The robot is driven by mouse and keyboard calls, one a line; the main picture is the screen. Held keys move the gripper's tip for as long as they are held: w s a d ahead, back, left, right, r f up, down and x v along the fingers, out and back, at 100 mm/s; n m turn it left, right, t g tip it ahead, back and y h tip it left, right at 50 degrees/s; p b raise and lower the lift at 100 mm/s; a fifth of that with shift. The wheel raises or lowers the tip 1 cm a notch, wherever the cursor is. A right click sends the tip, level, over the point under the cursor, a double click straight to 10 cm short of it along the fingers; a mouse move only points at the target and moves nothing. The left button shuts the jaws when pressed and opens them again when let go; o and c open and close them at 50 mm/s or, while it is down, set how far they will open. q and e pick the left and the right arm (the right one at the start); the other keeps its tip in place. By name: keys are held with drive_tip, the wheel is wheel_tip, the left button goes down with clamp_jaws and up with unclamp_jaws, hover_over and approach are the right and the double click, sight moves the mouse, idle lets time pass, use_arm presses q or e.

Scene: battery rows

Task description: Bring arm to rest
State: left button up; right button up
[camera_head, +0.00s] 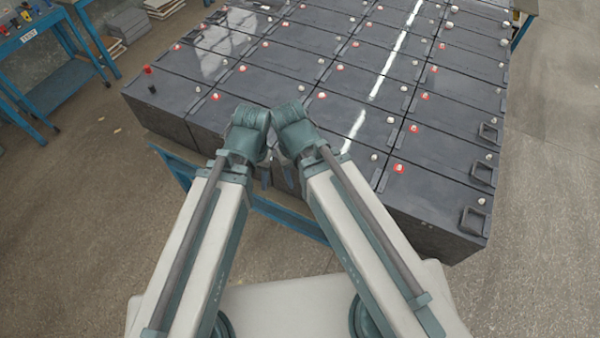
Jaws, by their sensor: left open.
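My two pale grey arms reach up from the bottom of the head view, and their teal wrist ends come close together at the front edge of the battery block. My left gripper (266,174) points down just below the wrists, largely hidden behind my arm; it is open, and I see nothing held in it. My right gripper (287,173) shows only as a small part beside it, and its jaws cannot be made out. The dark grey batteries (440,187) stand in tight rows, with red and pale terminals on top.
A blue frame (290,220) shows under the block's front edge. A blue workbench (60,85) with small coloured items stands at the upper left, with flat stacked pieces (125,24) behind it. The floor (550,150) is clear at the right.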

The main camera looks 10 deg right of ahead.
wheel_tip(320, 180, down, 13)
drive_tip(key=b, duration=1.2)
drive_tip(key=shift+r+b, duration=0.15)
drive_tip(key=shift+b, duration=0.2)
